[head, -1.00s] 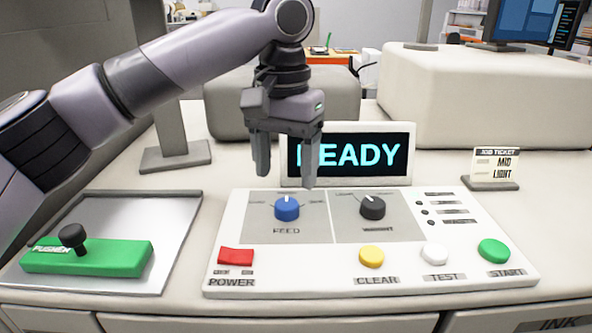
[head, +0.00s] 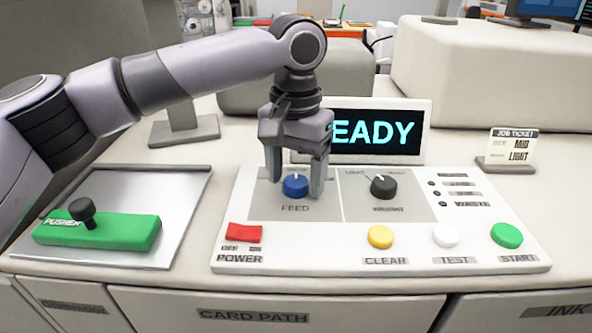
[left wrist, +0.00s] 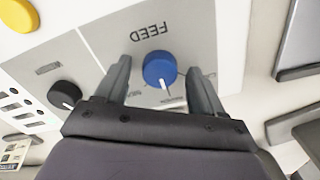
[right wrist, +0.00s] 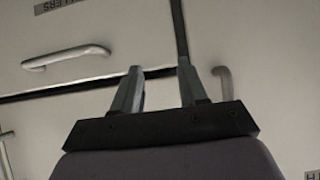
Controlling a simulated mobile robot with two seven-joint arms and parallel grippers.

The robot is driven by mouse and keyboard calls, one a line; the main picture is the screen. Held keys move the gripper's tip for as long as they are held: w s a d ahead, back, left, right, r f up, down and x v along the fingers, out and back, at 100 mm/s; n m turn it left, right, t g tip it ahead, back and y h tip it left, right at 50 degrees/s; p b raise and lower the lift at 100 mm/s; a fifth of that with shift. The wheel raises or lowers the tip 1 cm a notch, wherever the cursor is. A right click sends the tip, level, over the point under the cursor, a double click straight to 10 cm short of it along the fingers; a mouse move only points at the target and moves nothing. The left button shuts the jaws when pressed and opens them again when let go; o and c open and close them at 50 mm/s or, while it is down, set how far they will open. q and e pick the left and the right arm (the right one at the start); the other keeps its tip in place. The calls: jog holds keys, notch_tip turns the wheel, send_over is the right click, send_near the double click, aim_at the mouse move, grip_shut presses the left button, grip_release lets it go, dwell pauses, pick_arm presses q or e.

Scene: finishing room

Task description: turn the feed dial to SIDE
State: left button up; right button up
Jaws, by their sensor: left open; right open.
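The blue feed dial (head: 295,186) sits on the left grey field of the white control panel (head: 233,205). Its white pointer mark faces up, away from me, in the head view. My left gripper (head: 296,190) points down with its open fingers on either side of the dial. In the left wrist view the dial (left wrist: 160,68) shows between the two fingertips, with gaps on both sides, so no grip shows. The small position labels around it are partly covered and too small to read. My right gripper (right wrist: 160,85) is open and empty in front of cabinet fronts.
A black weight dial (head: 383,187) is right of the feed dial. A red power switch (head: 244,233) and yellow (head: 380,237), white (head: 445,236) and green (head: 507,235) buttons line the front. A green pusher (head: 97,230) lies left. The display (head: 377,131) stands behind; a job ticket (head: 513,146) is right.

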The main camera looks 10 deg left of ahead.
pick_arm(q)
jog(key=c, duration=1.1)
jog(key=shift+o, duration=0.2)
jog(key=shift+m, duration=0.4)
jog(key=m, duration=0.4)
jog(key=shift+m, duration=0.4)
jog(key=m, duration=0.4)
jog(key=shift+r, duration=0.1)
jog(key=shift+m, duration=0.3)
jog(key=o, duration=1.1)
jog(key=shift+c, duration=0.2)
